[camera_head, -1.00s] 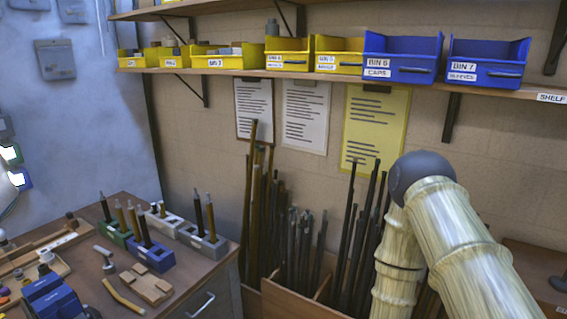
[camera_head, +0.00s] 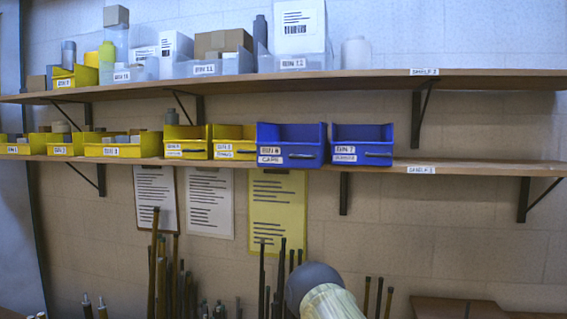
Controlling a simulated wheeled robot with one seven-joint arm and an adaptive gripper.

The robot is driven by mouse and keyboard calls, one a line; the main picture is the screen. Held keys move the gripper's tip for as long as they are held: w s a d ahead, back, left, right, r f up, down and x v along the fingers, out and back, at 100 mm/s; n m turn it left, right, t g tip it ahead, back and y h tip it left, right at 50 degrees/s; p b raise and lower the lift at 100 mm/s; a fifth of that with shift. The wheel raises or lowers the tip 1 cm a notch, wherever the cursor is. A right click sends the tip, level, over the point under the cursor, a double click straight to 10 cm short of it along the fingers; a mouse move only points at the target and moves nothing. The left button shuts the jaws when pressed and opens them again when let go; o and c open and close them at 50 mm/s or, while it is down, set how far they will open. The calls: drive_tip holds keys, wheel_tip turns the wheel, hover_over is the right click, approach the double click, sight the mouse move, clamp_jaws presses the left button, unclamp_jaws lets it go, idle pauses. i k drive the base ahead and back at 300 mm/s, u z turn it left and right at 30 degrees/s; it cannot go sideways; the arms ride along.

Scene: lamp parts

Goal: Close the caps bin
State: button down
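The caps bin (camera_head: 290,157) is a blue bin labelled "BIN 6 CAPS" on the lower shelf, with a dark handle on its front. It juts forward a little past the blue bin 7 (camera_head: 362,156) to its right. Its upper front is open and its inside looks empty from here. Part of my arm (camera_head: 322,292), a dark rounded joint and a pale link, shows at the bottom, below the bin and apart from it. My gripper is not in view.
Yellow bins (camera_head: 121,150) stand to the left on the lower shelf (camera_head: 470,169). The shelf's right part is clear. The upper shelf (camera_head: 380,82) overhangs with bins and boxes. Clipped sheets (camera_head: 278,212) hang below, and upright rods (camera_head: 157,270) stand beneath.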

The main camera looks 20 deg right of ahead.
sight(304, 146)
drive_tip(key=u, duration=0.55)
drive_tip(key=k, duration=1.3)
drive_tip(key=z, duration=0.15)
drive_tip(key=i, duration=0.85)
drive_tip(key=z, duration=0.85)
